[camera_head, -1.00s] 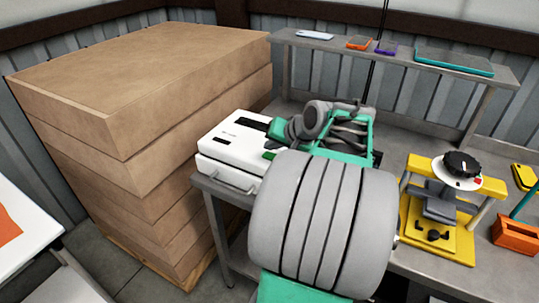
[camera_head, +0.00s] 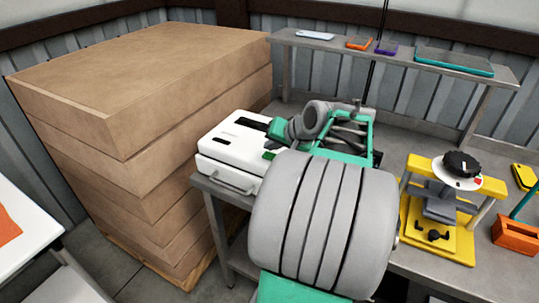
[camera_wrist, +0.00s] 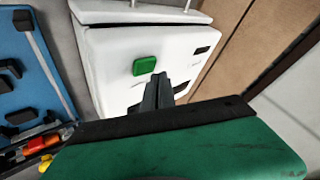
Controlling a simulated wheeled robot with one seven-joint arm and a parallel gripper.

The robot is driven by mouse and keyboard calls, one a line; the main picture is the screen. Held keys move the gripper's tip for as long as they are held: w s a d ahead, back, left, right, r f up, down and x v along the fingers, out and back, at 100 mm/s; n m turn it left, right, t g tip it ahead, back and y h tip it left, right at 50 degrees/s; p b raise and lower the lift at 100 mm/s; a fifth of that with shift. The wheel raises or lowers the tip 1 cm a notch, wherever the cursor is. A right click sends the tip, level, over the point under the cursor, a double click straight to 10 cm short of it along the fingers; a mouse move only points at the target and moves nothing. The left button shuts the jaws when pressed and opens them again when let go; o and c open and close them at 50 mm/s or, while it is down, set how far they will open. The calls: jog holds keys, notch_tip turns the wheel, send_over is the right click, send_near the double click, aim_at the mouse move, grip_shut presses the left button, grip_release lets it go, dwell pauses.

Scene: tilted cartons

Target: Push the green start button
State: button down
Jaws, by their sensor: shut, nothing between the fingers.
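The white machine (camera_head: 228,160) sits at the left end of the grey workbench; it also fills the upper middle of the wrist view (camera_wrist: 115,50). Its green start button (camera_wrist: 145,65) is a square on the white face, with small dark slots to its right. A bit of green at the machine's right edge (camera_head: 268,155) shows in the head view. My gripper (camera_wrist: 162,78) is shut and empty, its fingertips just below and right of the button in the wrist view. I cannot tell whether they touch the machine. In the head view my arm hides the fingertips.
A tall stack of brown cartons (camera_head: 140,80) stands left of the bench. A yellow fixture with a black knob (camera_head: 437,225) and an orange box (camera_head: 516,235) stand to the right. A raised shelf (camera_head: 400,58) runs behind. A blue panel with black parts (camera_wrist: 25,70) shows in the wrist view.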

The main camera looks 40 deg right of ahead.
jog(key=shift+f, duration=0.4)
jog(key=shift+f+b, duration=0.5)
jog(key=shift+b, duration=0.05)
dwell(0.6)
jog(key=shift+r, duration=0.1)
jog(key=shift+r+p, duration=0.8)
notch_tip(320, 180, up, 5)
jog(key=p, duration=0.4)
jog(key=shift+r, duration=0.1)
dwell(0.5)
